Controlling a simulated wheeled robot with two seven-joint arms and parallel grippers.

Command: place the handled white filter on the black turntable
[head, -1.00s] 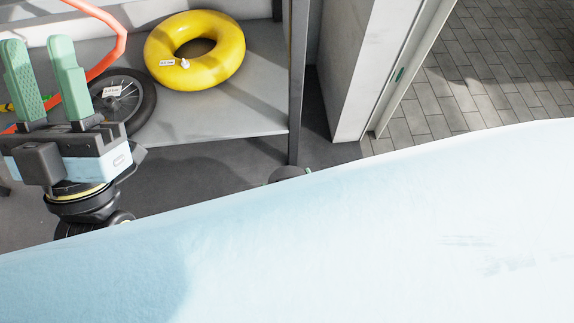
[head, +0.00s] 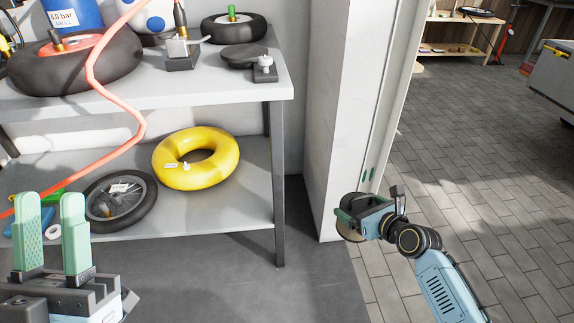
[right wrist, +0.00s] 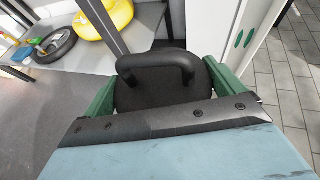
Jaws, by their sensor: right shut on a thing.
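The handled filter shows in the head view as a round piece with a pale side (head: 350,233), under my right gripper (head: 363,208). In the right wrist view the filter (right wrist: 155,95) shows a dark round top and a black looped handle, between the green fingers of my right gripper (right wrist: 160,85), which is shut on it. It hangs in front of the white wall post, clear of the bench. The black turntable (head: 240,56), a dark disc on a base with a grey knob, stands on the bench top near its right end. My left gripper (head: 50,203) is open and empty at lower left.
The grey bench (head: 200,90) also bears tyres (head: 235,27), a small metal device (head: 182,52) and a blue container (head: 72,14). An orange hose (head: 120,105) hangs over its front. A yellow ring (head: 196,158) and a wheel (head: 120,201) lie on the lower shelf. A white post (head: 350,120) stands right of the bench.

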